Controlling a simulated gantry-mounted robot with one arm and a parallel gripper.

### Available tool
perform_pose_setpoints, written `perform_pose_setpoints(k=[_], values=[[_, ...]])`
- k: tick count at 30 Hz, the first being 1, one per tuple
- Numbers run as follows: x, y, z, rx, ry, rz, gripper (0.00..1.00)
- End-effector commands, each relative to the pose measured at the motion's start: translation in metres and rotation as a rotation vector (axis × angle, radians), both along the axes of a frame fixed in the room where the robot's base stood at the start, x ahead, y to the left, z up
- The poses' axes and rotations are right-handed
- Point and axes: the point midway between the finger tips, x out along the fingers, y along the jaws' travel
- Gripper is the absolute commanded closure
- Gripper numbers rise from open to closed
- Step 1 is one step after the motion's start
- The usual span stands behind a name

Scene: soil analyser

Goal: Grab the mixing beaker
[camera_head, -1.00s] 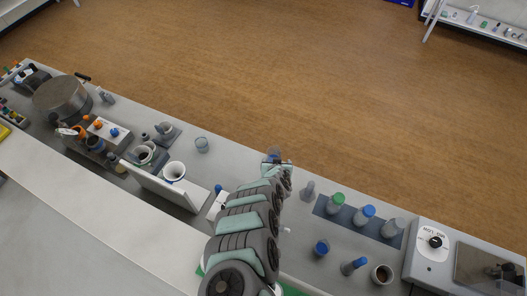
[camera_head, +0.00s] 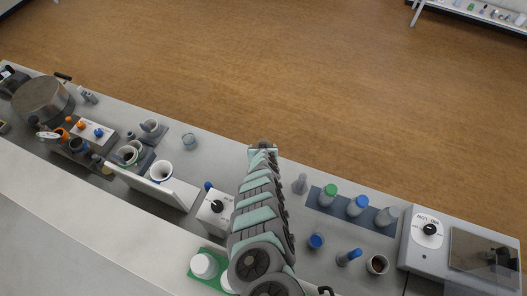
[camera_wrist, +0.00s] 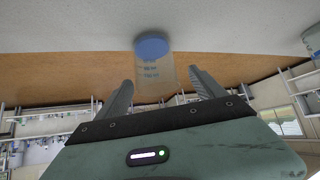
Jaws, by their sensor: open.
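A clear beaker with blue markings and a blue disc at one end (camera_wrist: 154,70) shows in the wrist view, which appears upside down; I take it for the mixing beaker. My gripper (camera_wrist: 161,78) is open, with one finger on each side of the beaker's lower part in the picture. I cannot tell whether either finger touches it. In the head view my gripper (camera_head: 263,147) is at the far edge of the bench, and the beaker there is hidden behind my arm.
A knobbed device (camera_head: 216,210) is close left.

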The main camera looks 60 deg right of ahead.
Motion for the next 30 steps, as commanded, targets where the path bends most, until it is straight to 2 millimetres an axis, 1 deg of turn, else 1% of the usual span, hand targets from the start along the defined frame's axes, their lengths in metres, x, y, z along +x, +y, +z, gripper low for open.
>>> perform_pose_setpoints(k=[5,13,16,18,23,30], values=[[0.001,-0.006,-0.005,-0.003,-0.003,-0.001,0.21],[0.003,-0.018,-0.028,-0.003,-0.004,-0.004,0.21],[0.006,-0.023,-0.037,-0.002,-0.005,-0.002,0.21],[0.01,-0.027,-0.04,-0.002,-0.005,-0.001,0.21],[0.011,-0.032,-0.042,-0.002,-0.002,-0.001,0.21],[0.011,-0.032,-0.04,-0.002,0.0,0.001,0.21]])
